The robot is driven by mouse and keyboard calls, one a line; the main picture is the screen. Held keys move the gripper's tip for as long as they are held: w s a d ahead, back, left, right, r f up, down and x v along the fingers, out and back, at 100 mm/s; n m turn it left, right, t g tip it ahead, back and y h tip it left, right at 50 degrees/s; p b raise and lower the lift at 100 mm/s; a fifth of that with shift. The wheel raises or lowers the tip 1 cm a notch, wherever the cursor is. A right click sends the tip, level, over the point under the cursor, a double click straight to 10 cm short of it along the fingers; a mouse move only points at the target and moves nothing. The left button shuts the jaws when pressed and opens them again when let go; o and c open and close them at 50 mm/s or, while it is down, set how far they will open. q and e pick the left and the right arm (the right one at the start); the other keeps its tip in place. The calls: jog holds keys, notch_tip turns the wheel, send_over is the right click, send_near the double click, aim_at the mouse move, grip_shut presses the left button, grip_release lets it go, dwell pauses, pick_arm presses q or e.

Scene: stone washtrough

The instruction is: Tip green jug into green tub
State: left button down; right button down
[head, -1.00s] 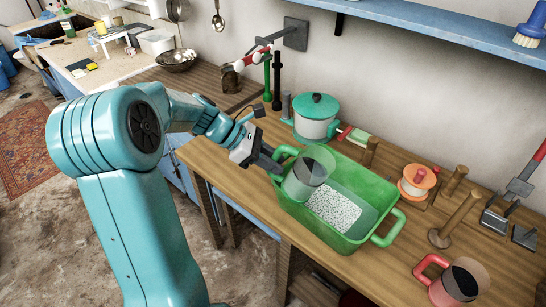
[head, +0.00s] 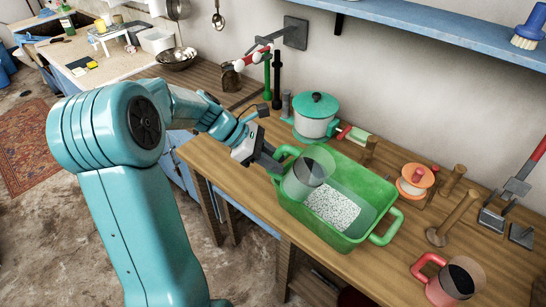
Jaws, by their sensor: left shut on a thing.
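The green tub (head: 352,245) stands on the wooden worktop, with a patch of white granules (head: 332,209) on its floor. The green jug (head: 296,188) is at the tub's left end, its grey see-through mouth facing up and to the right. It looks close to upright; I cannot tell whether it touches the tub floor or what is inside it. My left gripper (head: 274,161) reaches in from the left and is shut on the jug's handle, which is partly hidden by the jaws. My right gripper is out of view.
A white pot with a green lid (head: 316,106) stands behind the tub. An orange spool (head: 415,182) and wooden pegs (head: 455,218) are to its right. A red jug (head: 448,284) stands at the front right. A blue shelf (head: 430,35) runs above.

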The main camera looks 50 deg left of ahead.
pick_arm(q)
jog(key=shift+w+d+r+y+p, duration=0.1)
jog(key=shift+r+y+p, duration=0.2)
jog(key=shift+r+p, duration=0.6)
jog(key=shift+f+g+p, duration=0.2)
jog(key=shift+g+p, duration=0.2)
jog(key=shift+p, duration=0.25)
jog(key=p, duration=0.1)
jog(key=r+y+p, duration=0.1)
jog(key=p, duration=0.1)
jog(key=shift+w+d+r+g, duration=0.1)
jog(key=shift+w+d+g, duration=0.1)
jog(key=shift+d+g, duration=0.15)
jog(key=shift+w+d+g+y+p, duration=0.15)
jog(key=shift+g+y+p, duration=0.3)
jog(key=shift+p, duration=0.95)
